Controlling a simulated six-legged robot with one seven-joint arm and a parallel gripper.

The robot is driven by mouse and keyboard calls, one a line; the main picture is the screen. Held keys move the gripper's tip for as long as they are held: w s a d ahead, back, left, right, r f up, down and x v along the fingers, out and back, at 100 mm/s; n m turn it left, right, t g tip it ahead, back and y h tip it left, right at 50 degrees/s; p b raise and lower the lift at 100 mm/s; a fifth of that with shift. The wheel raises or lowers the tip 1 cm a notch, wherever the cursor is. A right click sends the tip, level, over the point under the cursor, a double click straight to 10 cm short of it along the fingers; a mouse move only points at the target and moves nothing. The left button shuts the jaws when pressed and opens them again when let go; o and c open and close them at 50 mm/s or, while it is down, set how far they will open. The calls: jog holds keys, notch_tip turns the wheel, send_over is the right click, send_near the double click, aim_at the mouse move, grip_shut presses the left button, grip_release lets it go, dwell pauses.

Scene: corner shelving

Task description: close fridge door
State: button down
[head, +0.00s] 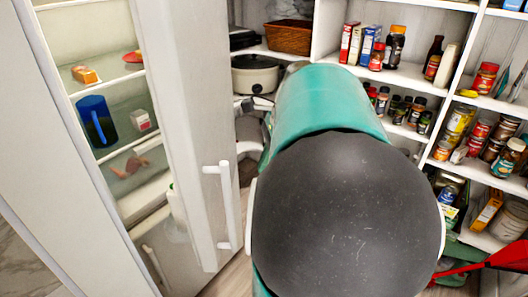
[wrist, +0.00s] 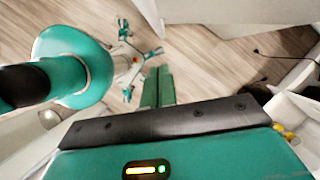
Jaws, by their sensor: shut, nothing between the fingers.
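The white fridge door (head: 190,110) stands open at the left of the head view, with its white bar handle (head: 226,205) on the side facing my arm. Left of the door, the open fridge (head: 95,28) shows its inside shelves. My gripper (wrist: 158,86) shows in the wrist view with its two green fingers together and nothing between them, above the wooden floor. In the head view my arm's large links hide most of the gripper area, so its exact distance to the door cannot be told.
Inside the fridge are a blue pitcher (head: 96,120) and small packages. Corner shelves with jars and boxes (head: 365,45) fill the back and right. A red object (head: 505,258) juts in at lower right. Wooden floor (wrist: 215,55) is open beneath the gripper, with white panels around.

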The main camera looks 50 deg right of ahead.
jog(key=w+a+f, duration=0.3)
jog(key=a+f, duration=0.1)
jog(key=f, duration=0.1)
jog(key=shift+w+a, duration=0.3)
jog(key=shift+w, duration=0.1)
